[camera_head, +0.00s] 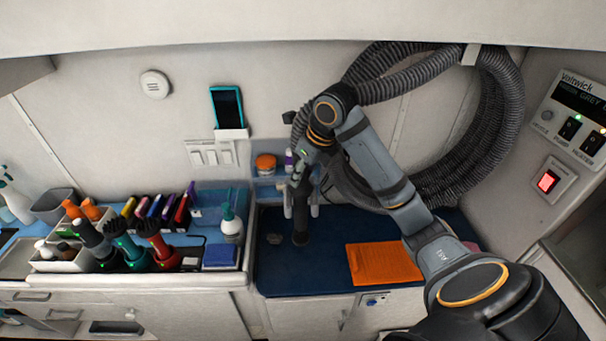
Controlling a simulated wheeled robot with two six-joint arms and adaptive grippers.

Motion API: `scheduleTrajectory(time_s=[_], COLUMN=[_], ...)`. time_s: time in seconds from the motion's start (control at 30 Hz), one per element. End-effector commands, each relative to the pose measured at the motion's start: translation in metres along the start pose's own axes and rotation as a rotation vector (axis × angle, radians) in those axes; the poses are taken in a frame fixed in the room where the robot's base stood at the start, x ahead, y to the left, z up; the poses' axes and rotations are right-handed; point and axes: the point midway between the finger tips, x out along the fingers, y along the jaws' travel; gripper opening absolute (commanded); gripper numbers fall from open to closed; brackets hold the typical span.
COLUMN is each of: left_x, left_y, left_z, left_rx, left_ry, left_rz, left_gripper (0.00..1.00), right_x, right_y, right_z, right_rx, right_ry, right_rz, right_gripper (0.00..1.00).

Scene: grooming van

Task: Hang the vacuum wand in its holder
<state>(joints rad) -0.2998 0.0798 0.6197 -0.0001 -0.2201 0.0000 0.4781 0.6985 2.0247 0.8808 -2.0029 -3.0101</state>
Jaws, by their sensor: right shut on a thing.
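My right arm reaches in from the lower right, and its gripper (301,170) points down at the back wall. It is shut on the dark vacuum wand (300,218), which hangs roughly upright over the blue counter mat. White prongs, which look like the holder (314,205), show on both sides of the wand. I cannot tell whether the wand rests in them or is just in front. The grey ribbed hose (505,130) loops from the upper right behind my arm. My wrist hides part of the hose and the wand's upper end. My left gripper is out of view.
An orange cloth (384,264) lies on the blue mat (290,279). A small shelf with an orange-lidded jar (265,163) is left of the wand. Bottles, brushes and clippers crowd the left counter. A switch panel (577,118) is on the right wall.

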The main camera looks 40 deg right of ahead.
Motion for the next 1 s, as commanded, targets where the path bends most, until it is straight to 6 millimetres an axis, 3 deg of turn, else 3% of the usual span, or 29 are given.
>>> scheduleTrajectory(time_s=[1.0], left_x=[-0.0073], left_y=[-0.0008], left_z=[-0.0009], left_rx=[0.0], left_ry=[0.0], left_rz=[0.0], left_gripper=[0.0], right_x=[-0.0011], right_y=[0.0008], right_z=[-0.001], right_rx=[-0.001], right_ry=[-0.002], right_rz=[0.0], right_gripper=[0.0])
